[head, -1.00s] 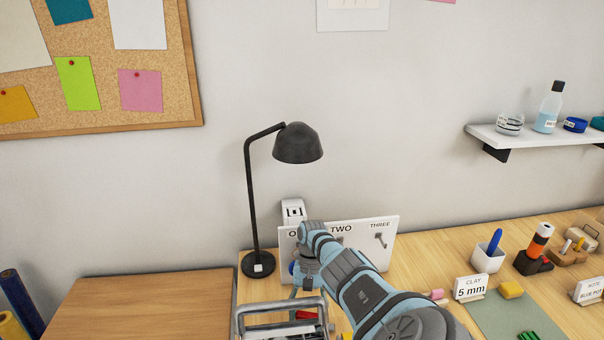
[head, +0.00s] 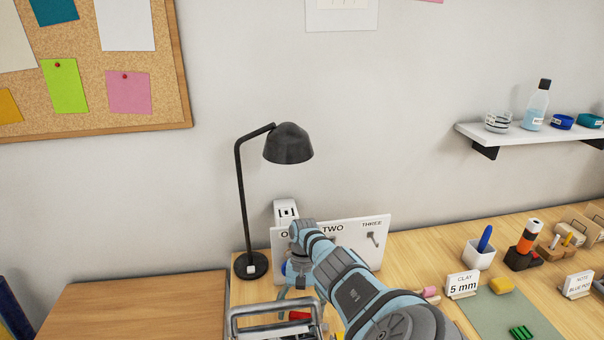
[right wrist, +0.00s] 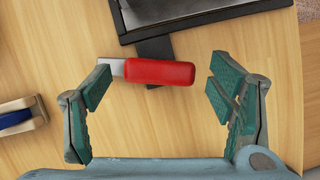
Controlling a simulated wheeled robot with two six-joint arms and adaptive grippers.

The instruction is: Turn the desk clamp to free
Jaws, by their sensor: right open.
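A red lever handle (right wrist: 160,72) with a flat metal piece at its left end lies across a black tab (right wrist: 155,50) at the front of a black-edged device. I take this to be the desk clamp; no marking on it is readable. In the head view the red handle (head: 299,315) shows small beside a grey metal frame (head: 262,308). My right gripper (right wrist: 160,78) is open, with its fingertips apart on either side of the handle. It holds nothing. In the head view my right arm partly hides the area. My left gripper is not in view.
A black lamp (head: 250,265) and a white board (head: 350,258) marked TWO and THREE stand behind my arm.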

